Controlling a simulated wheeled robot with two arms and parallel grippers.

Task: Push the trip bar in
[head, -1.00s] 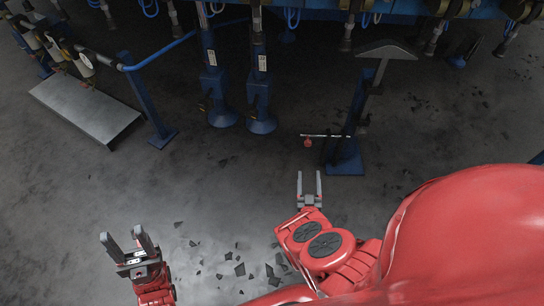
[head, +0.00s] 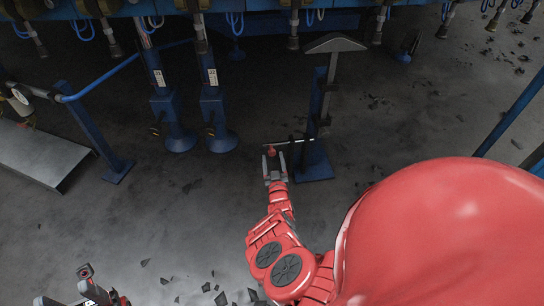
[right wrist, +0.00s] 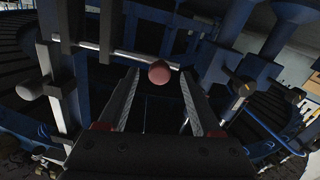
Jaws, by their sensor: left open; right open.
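The trip bar (head: 291,141) is a thin pale rod sticking out sideways from the blue post (head: 315,125), with a red ball (head: 270,153) near its left end. My right gripper (head: 274,156) is open at the rod, its fingers pointing away from me. In the right wrist view the red ball (right wrist: 160,72) shows between the two fingertips and the rod (right wrist: 125,54) crosses near them. I cannot tell whether the fingers touch it. My left gripper (head: 84,283) is open and empty at the bottom left, partly cut off by the frame.
A blue machine with hanging hoses runs along the top. Two blue support legs (head: 166,115) (head: 213,112) stand left of the post. A blue rail (head: 100,82) and a grey metal plate (head: 38,150) are further left. Dark fragments litter the floor near me.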

